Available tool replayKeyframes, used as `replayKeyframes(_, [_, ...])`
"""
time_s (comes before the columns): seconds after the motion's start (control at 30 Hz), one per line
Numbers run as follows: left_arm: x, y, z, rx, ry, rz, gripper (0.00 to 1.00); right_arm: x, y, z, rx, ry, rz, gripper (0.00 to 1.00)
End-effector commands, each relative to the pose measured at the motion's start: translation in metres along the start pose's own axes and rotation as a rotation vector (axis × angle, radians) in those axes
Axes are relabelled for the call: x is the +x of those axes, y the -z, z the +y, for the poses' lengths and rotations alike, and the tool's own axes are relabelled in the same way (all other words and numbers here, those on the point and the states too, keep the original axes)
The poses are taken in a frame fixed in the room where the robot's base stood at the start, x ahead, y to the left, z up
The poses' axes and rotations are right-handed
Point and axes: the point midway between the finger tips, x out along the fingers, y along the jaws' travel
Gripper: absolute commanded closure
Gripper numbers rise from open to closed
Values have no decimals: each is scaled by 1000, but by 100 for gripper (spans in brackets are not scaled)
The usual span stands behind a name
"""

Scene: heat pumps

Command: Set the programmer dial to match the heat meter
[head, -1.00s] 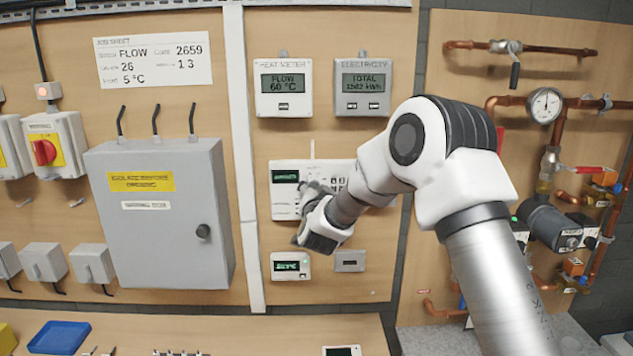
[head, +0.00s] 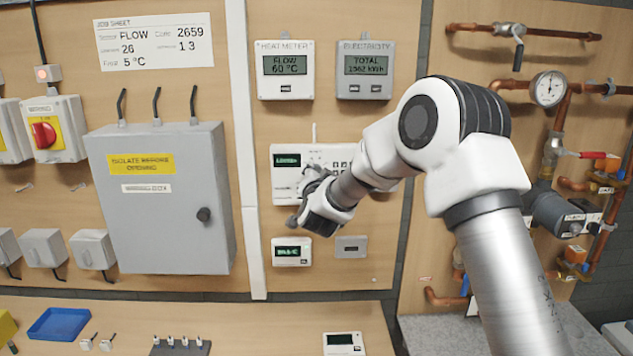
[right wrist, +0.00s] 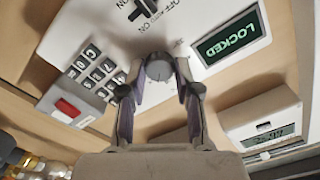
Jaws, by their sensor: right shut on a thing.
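The heat meter (head: 286,88) on the board reads FLOW 60 °C. Below it is the white programmer (head: 285,187), partly hidden by my right arm. In the right wrist view, its green display (right wrist: 232,38) reads LOCKED. My right gripper (head: 303,205) is at the programmer's lower part. In the right wrist view the gripper (right wrist: 159,80) is shut on a round grey dial (right wrist: 159,69), one finger on each side. A keypad (right wrist: 97,75), a red button (right wrist: 67,107) and an ON/OFF switch (right wrist: 142,8) surround it. My left gripper is out of view.
The electricity meter (head: 364,92) is right of the heat meter. A small display unit (head: 291,261) and a grey plate (head: 351,246) sit below the programmer. A grey cabinet (head: 165,235) is to the left; copper pipes (head: 475,37) are on the right.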

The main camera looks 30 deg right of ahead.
Motion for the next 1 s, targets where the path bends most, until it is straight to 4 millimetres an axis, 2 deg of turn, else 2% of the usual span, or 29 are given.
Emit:
replayKeyframes(0.03, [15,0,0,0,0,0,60,1,-3,2,33,5,8,100])
replayKeyframes(0.5, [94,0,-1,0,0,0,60,0,-3,4,457,8,10,100])
replayKeyframes(0.8, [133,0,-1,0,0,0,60,0,-1,3,718,10,9,100])
replayKeyframes(1.0, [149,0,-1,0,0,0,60,0,0,2,842,10,8,100])
